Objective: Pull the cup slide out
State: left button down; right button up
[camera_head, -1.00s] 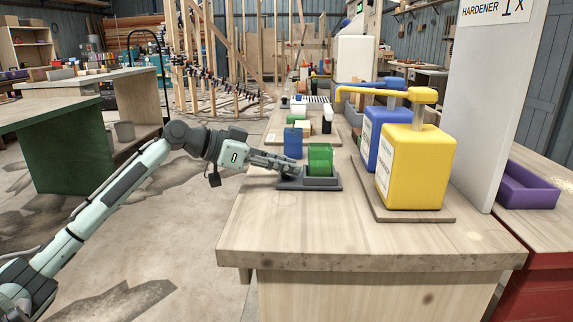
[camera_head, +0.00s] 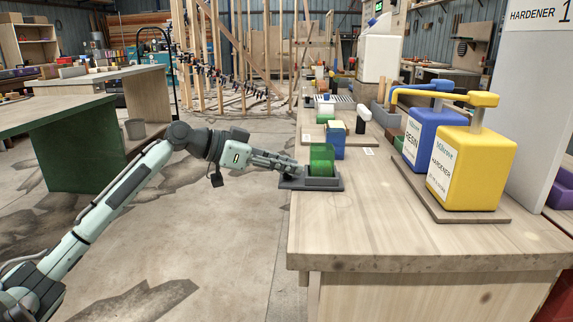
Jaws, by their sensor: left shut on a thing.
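The cup slide, a dark grey tray (camera_head: 327,184), lies at the left edge of the wooden bench, and its left end juts a little past that edge. A green translucent cup (camera_head: 321,160) sits in it. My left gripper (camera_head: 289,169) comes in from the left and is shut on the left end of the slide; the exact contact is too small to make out. My right gripper is not in view.
A blue container (camera_head: 336,141) stands on the bench just behind the slide. Blue resin (camera_head: 423,139) and yellow hardener (camera_head: 469,165) pump bottles stand on a board at the right. The bench top (camera_head: 390,232) in front is clear, and open floor (camera_head: 235,235) lies left.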

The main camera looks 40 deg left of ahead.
pick_arm(q)
jog(key=shift+a, duration=0.15)
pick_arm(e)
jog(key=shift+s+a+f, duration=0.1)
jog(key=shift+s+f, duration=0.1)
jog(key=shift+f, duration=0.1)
pick_arm(q)
jog(key=c, duration=1.6)
grip_release()
jog(key=shift+c, duration=0.2)
jog(key=shift+o, duration=0.2)
jog(key=shift+s+a, duration=0.1)
jog(key=shift+a, duration=0.05)
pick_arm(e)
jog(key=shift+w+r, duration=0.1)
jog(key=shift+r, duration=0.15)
pick_arm(q)
jog(key=v, duration=1.2)
